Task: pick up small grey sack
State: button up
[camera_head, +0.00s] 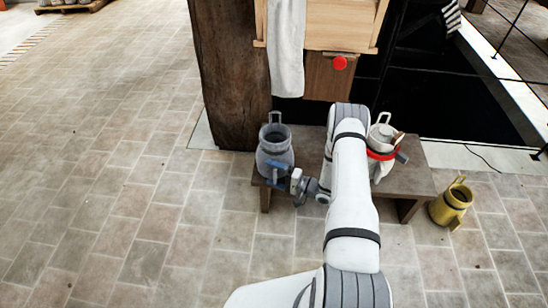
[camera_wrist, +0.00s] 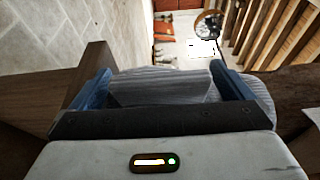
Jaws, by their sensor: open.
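The small grey sack (camera_head: 274,142) stands upright at the left end of a low wooden bench, with a grey looped handle at its open top. My gripper (camera_head: 273,172) is at the near side of the sack, its blue fingers low against or close to it. In the wrist view, ribbed grey cloth of the sack (camera_wrist: 165,88) lies between the two spread blue fingers of my gripper (camera_wrist: 162,78). The jaws are open. I cannot tell whether either finger touches the cloth. The sack's far side is hidden.
A white sack with a red band (camera_head: 381,155) stands on the bench (camera_head: 412,178), right of my arm. A yellow can (camera_head: 452,204) is on the floor at right. A thick wooden post (camera_head: 232,75) rises behind the grey sack. The tiled floor at left is clear.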

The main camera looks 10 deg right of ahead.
jog(key=shift+w+a, duration=0.35)
jog(key=shift+a, duration=0.15)
jog(key=shift+c, duration=0.6)
jog(key=c, duration=1.2)
